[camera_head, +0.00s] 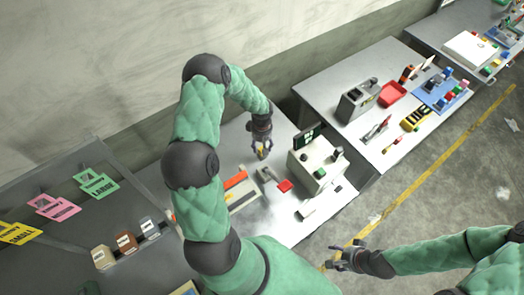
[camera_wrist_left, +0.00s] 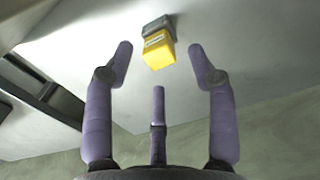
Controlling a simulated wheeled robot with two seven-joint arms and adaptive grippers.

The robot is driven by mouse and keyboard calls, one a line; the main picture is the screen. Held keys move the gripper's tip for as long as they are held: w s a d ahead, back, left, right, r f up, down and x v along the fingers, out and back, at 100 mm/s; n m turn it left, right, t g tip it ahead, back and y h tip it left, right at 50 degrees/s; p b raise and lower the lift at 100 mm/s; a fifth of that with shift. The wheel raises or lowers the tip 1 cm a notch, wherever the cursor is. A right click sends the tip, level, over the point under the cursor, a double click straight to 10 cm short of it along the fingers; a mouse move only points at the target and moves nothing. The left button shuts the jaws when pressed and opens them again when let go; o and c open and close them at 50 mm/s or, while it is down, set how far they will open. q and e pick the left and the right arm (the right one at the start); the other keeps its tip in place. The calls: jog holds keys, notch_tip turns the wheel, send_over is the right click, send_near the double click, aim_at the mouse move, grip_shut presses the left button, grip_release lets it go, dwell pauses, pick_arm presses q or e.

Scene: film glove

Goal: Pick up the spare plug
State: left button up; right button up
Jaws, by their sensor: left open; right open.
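A yellow block with a dark grey end (camera_wrist_left: 158,52), which looks like the spare plug, lies on the pale table top (camera_wrist_left: 235,65) in the left wrist view. It sits just beyond and between the spread fingers of my left gripper (camera_wrist_left: 159,72), with visible gaps on both sides. In the head view my left gripper (camera_head: 261,149) points down over the table, and a small bit of yellow shows at its fingertips. My right gripper (camera_head: 343,259) is open and empty, low over the floor at the lower right.
A pale box-shaped device (camera_head: 318,165) and a small red piece (camera_head: 285,186) stand right of my left gripper. Another table (camera_head: 325,85) holds a red tray (camera_head: 392,93). Coloured tags (camera_head: 97,182) are at the left.

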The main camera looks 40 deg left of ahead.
pick_arm(q)
jog(key=shift+s+d+f, duration=0.1)
jog(key=shift+f, duration=0.2)
jog(key=shift+f+p, duration=0.6)
jog(key=shift+f, duration=1.6)
grip_shut()
